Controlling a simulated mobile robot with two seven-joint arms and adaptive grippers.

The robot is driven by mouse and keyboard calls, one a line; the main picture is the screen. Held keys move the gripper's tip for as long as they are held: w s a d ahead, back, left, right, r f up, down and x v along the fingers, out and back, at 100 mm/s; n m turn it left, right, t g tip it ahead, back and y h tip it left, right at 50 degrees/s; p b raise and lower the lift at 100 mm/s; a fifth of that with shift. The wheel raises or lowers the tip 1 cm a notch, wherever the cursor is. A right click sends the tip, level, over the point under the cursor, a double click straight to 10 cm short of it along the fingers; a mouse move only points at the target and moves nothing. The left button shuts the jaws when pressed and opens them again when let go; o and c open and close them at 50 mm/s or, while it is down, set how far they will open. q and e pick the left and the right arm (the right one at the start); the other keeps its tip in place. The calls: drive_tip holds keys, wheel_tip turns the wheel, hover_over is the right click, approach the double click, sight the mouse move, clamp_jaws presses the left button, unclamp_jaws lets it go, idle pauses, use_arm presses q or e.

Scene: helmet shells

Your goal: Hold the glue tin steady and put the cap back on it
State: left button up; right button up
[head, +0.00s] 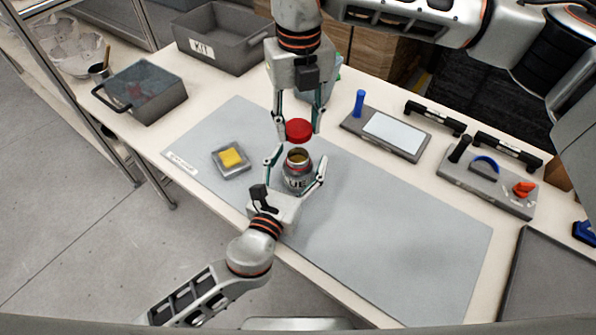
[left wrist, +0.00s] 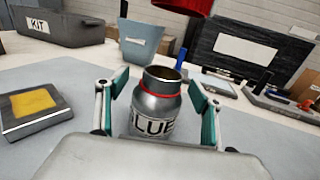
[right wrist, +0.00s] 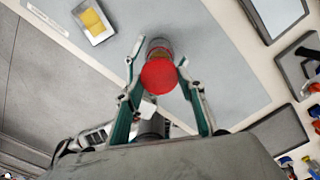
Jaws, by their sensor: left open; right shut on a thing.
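My left gripper (head: 295,172) is open, with one finger on each side of the tin. The red cap (head: 298,129) is held by my right gripper (head: 299,125), above and slightly behind the tin's mouth. The cap also shows in the right wrist view (right wrist: 159,76), covering most of the tin, and at the top of the left wrist view (left wrist: 185,5).
A dish with a yellow sponge (head: 231,157) lies left of the tin. The KIT bin (head: 235,55) and a grey caddy (head: 165,105) stand at the back left. A pad board (head: 385,140) and tool tray (head: 480,185) lie to the right. The mat's (head: 400,240) right half is clear.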

use_arm(q)
drive_tip(key=c, duration=1.7)
use_arm(e)
hover_over(298, 150)
drive_tip(key=s, duration=0.3)
drive_tip(key=shift+w+d+f, duration=0.1)
drive_tip(key=shift+f, duration=1.15)
drive_tip(key=shift+w+f, duration=0.1)
drive_tip(key=shift+f, duration=1.15)
drive_tip(key=shift+f, duration=0.9)
drive_tip(key=shift+f, duration=0.55)
